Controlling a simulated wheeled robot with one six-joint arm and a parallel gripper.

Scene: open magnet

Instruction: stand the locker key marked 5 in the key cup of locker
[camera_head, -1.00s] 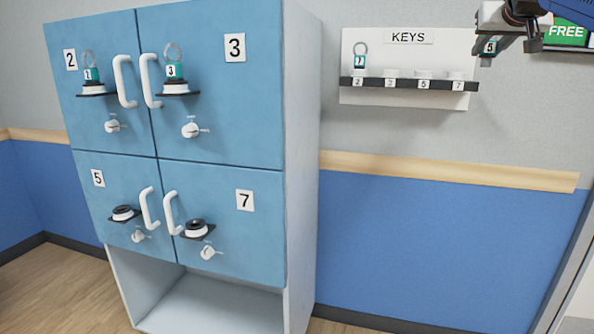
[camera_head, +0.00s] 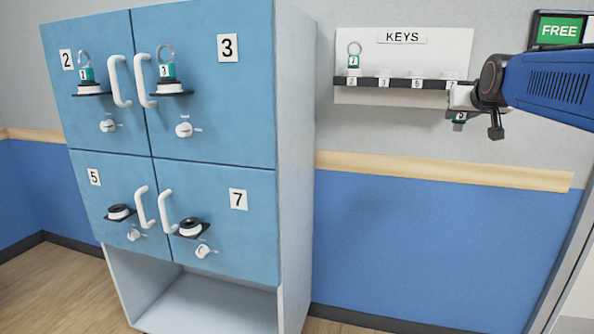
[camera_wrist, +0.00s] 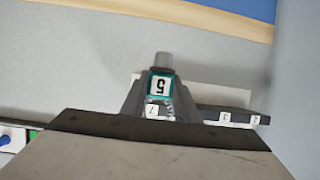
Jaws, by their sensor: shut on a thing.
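The key marked 5 (camera_wrist: 160,87) has a teal tag with a white label, upside down in the wrist view, and a grey end pointing away. My gripper (camera_head: 463,104) is shut on it; the key (camera_head: 459,117) shows just below the jaws in the head view, in front of and below the rack's right end. Locker 5 (camera_head: 97,200) is the lower left blue door. Its key cup (camera_head: 119,212) is a white cup with a dark top on a small black shelf, left of the door handle. No key stands in it.
Lockers 2 and 3 above hold teal-tagged keys (camera_head: 85,76) (camera_head: 166,73) in their cups. Locker 7's cup (camera_head: 190,226) has no key. One key (camera_head: 353,60) stands at the left of the key rack (camera_head: 405,84). Clear space lies between rack and cabinet.

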